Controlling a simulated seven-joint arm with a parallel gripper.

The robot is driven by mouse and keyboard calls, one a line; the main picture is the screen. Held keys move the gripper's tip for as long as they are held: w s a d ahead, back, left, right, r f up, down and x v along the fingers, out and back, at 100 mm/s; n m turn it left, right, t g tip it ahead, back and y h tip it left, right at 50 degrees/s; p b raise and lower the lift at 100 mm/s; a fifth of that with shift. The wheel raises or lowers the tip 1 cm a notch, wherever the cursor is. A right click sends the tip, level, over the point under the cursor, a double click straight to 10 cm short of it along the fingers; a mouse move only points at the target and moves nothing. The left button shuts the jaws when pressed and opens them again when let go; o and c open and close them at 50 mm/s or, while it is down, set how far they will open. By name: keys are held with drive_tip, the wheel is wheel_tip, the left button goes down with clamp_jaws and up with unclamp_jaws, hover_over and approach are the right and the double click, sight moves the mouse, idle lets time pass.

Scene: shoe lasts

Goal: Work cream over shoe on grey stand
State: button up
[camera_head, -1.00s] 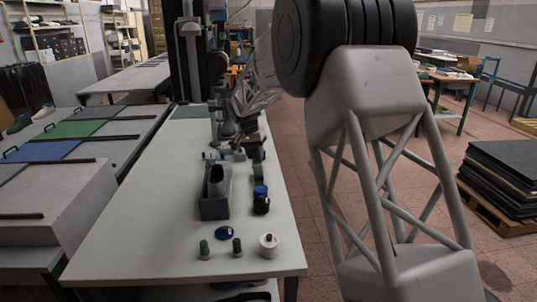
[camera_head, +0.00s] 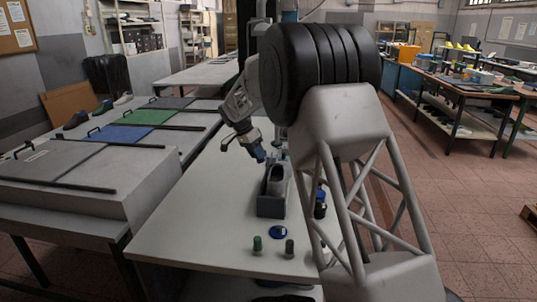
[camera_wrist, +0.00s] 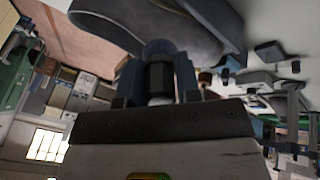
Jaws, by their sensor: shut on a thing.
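A grey shoe (camera_head: 277,178) sits on a grey box-like stand (camera_head: 270,208) on the long pale table (camera_head: 190,240). In the wrist view the dark grey shoe (camera_wrist: 195,18) fills the upper middle, just beyond the fingertips. My gripper (camera_head: 253,151) is above and left of the shoe in the head view, tilted down towards it. In the wrist view my gripper (camera_wrist: 157,78) is shut on a dark cylindrical thing with a bluish rounded end (camera_wrist: 160,50). That end is close to the shoe; I cannot tell whether they touch. I cannot make out any cream.
A blue disc (camera_head: 278,232), a green-topped piece (camera_head: 257,244) and a dark-topped piece (camera_head: 289,248) stand in front of the stand. A dark jar (camera_head: 320,210) is partly hidden by my arm. The table's left part is clear.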

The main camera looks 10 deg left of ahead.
drive_tip(key=shift+a, duration=0.25)
drive_tip(key=shift+f, duration=0.1)
drive_tip(key=s+f, duration=0.6)
drive_tip(key=s, duration=0.2)
drive_tip(key=shift+f, duration=0.35)
idle(0.8)
drive_tip(key=shift+d, duration=1.1)
idle(1.4)
drive_tip(key=shift+w, duration=0.1)
drive_tip(key=shift+w, duration=0.7)
drive_tip(key=shift+w, duration=0.1)
